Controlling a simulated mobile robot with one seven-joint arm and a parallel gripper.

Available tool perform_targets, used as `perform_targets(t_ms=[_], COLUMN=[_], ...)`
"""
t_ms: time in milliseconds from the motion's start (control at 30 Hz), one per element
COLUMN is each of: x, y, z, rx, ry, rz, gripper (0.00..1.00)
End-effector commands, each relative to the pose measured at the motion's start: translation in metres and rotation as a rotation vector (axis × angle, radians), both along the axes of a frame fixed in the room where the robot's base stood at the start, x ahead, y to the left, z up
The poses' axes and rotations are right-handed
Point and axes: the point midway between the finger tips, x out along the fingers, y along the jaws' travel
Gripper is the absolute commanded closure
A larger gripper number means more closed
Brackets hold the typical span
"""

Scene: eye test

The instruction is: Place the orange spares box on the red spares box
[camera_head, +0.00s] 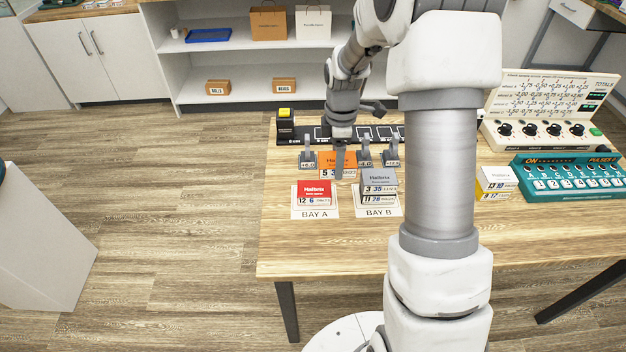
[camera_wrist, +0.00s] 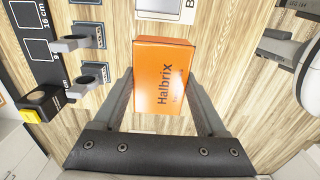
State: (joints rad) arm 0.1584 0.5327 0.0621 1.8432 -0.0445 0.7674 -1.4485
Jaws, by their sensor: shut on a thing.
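The orange spares box (camera_head: 326,161) is behind the bay cards in the head view, partly hidden by my gripper (camera_head: 340,163). In the wrist view my gripper (camera_wrist: 163,78) is shut on the orange box (camera_wrist: 161,70), one finger on each side. I cannot tell whether the box touches the table. The red spares box (camera_head: 314,188) stands on the BAY A card (camera_head: 316,214), in front and to the left of the orange box. Its top looks bare.
A grey box (camera_head: 379,181) stands on the BAY B card (camera_head: 380,212), right of the red box. Grey hooked stands (camera_head: 308,157) and a black marked strip (camera_head: 298,134) lie behind. A white-yellow box (camera_head: 496,181) and a teal device (camera_head: 565,178) are farther right. The table's front is clear.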

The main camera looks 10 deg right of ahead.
Motion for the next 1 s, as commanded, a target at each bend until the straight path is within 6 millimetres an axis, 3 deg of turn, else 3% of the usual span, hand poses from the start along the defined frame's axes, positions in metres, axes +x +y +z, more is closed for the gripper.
perform_targets(t_ms=[100,300,467,700,1000], x=[0.01,0.019,0.021,0.02,0.021], y=[0.026,0.049,0.052,0.052,0.052], z=[-0.017,-0.031,-0.04,-0.073,-0.075], rx=[-0.001,-0.001,-0.001,-0.001,0.0], ry=[0.001,-0.001,0.0,0.001,-0.001], rz=[0.004,0.001,-0.001,-0.002,-0.001], gripper=[0.87,0.87,0.87,0.87,0.87])
